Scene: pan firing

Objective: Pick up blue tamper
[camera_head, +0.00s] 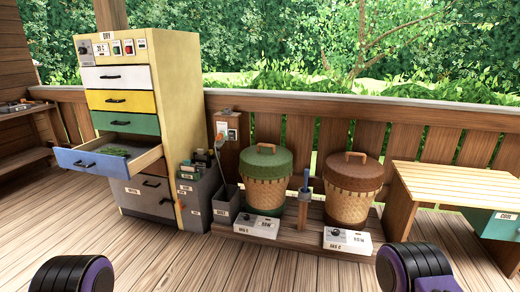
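A blue-topped upright tool (305,181), which looks like the blue tamper, stands in a small wooden post or holder between two woven baskets. Its lower part is hidden in the holder. Rounded black and purple parts of my own arms show at the bottom left and bottom right of the head view. Neither gripper's fingers can be seen, so I see nothing held.
A green-lidded basket (267,180) and a brown-lidded basket (352,188) flank the tool on a low wooden platform, with white boxes in front. A yellow cabinet (175,90) has its blue drawer (78,158) pulled out. A wooden table (450,184) stands right. The foreground deck is clear.

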